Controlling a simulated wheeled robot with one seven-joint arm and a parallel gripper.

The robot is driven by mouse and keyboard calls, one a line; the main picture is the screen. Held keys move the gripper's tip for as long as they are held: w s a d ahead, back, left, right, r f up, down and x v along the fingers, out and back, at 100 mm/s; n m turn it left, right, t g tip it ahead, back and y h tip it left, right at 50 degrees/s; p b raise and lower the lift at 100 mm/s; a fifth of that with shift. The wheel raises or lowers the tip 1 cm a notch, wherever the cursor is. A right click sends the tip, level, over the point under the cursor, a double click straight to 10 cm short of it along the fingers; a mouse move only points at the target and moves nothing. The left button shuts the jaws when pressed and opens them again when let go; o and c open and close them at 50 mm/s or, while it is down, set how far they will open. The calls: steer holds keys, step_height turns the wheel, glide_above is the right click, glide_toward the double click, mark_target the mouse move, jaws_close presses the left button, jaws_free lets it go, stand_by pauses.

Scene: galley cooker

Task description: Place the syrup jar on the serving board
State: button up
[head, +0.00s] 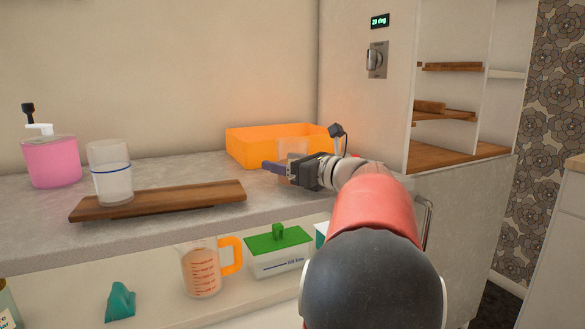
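A long brown wooden board (185,200), likely the serving board, lies near the counter's front edge. A clear open container with a blue ring (112,176) appears to stand on its left part. No label shows, so I cannot tell which container is the syrup jar. My gripper (270,167) points left above the counter, right of the board. Its fingers show edge-on, so their opening and any contact with the pinkish container are unclear.
A pink pump bottle (52,162) stands at the far left. An orange bin (262,148) sits at the back. The shelf below holds a measuring jug (202,270), a green-lidded box (279,255) and a teal object (120,302). Bare counter lies between board and bin.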

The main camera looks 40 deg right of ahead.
steer(key=c, duration=1)
steer(key=shift+r, duration=0.1)
